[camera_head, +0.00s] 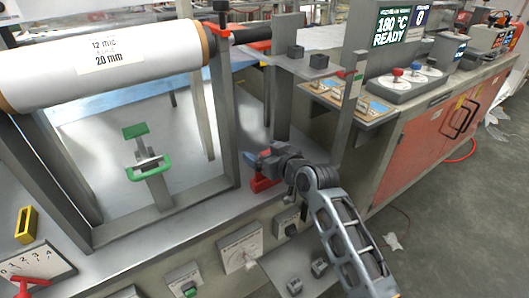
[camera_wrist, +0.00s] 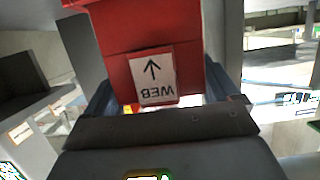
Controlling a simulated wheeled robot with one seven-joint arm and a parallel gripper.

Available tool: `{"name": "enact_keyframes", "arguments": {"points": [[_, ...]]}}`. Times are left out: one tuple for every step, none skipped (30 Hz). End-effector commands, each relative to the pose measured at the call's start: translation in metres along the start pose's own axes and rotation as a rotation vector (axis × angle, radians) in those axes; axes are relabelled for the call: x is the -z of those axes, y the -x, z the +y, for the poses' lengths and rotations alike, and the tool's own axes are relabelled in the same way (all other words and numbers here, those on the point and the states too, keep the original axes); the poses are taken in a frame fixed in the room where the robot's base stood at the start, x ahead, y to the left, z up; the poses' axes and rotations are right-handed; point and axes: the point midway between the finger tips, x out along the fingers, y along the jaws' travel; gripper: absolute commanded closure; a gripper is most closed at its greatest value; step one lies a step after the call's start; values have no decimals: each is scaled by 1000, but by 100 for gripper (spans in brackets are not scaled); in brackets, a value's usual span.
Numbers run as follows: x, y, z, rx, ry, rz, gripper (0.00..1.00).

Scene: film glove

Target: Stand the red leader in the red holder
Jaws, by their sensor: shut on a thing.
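My gripper (camera_head: 262,160) is shut on the red leader (camera_wrist: 128,62), over the machine's bench near the right upright of the frame. In the wrist view the leader is a flat-faced red piece with a white label (camera_wrist: 152,78) reading WEB beside an arrow. It sits between the bluish fingers of my gripper (camera_wrist: 168,102). A low red piece, apparently the red holder (camera_head: 262,184), is on the bench just below my gripper in the head view. My gripper partly hides it. I cannot tell whether the leader touches it.
A large white film roll (camera_head: 105,58) spans the frame at left. A green-handled stand (camera_head: 150,165) is inside the frame. A grey post (camera_head: 345,120) rises just right of my arm. Dials and buttons (camera_head: 240,250) line the bench front. A yellow holder (camera_head: 26,224) is at far left.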

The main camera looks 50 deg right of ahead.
Motion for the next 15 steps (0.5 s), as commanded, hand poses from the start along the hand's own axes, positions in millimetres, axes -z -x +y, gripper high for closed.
{"name": "enact_keyframes", "arguments": {"points": [[-2,-1,0,0,0,0,42],[-3,-1,0,0,0,0,42],[-4,-1,0,0,0,0,42],[-4,-1,0,0,0,0,42],[-5,-2,0,0,0,0,42],[-6,-2,0,0,0,0,42],[-6,-2,0,0,0,0,42],[-7,-2,0,0,0,0,42],[-8,-2,0,0,0,0,42],[-8,-3,0,0,0,0,42],[-9,-3,0,0,0,0,42],[-10,-3,0,0,0,0,42],[-11,-3,0,0,0,0,42],[-11,-3,0,0,0,0,42],[-12,-4,0,0,0,0,42]]}}
